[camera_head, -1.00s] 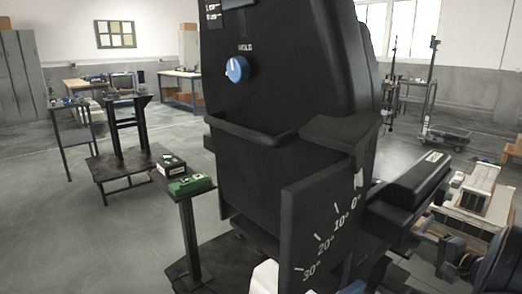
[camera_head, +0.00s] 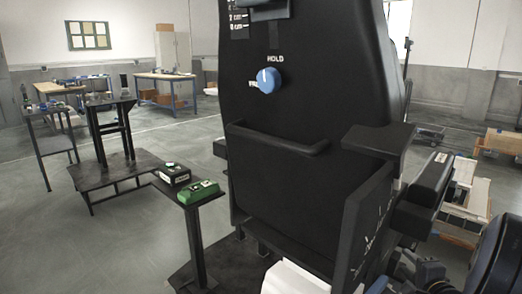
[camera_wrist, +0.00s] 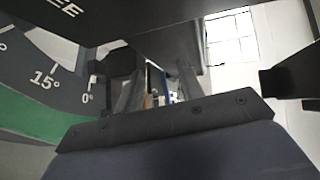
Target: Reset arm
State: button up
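A tall black seat-like unit (camera_head: 300,185) fills the middle of the head view. A blue knob (camera_head: 269,81) on it sits beneath the word HOLD, with another label at its left; its white mark is near the top. A black angle plate (camera_head: 362,225) stands at its lower right, seen at a slant, its numbers unreadable there. The wrist view shows a dial scale (camera_wrist: 50,75) with 15° and 0° and a green band. My gripper (camera_wrist: 158,80) has its two fingers apart, with background visible between them. My arm (camera_head: 503,262) shows at the lower right of the head view.
Workbenches (camera_head: 160,77) stand behind at left. A wooden crate or pallet (camera_head: 465,205) is at right. Open grey floor lies at left.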

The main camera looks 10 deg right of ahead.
jog(key=shift+a+v, duration=0.2)
jog(key=shift+v, duration=2.05)
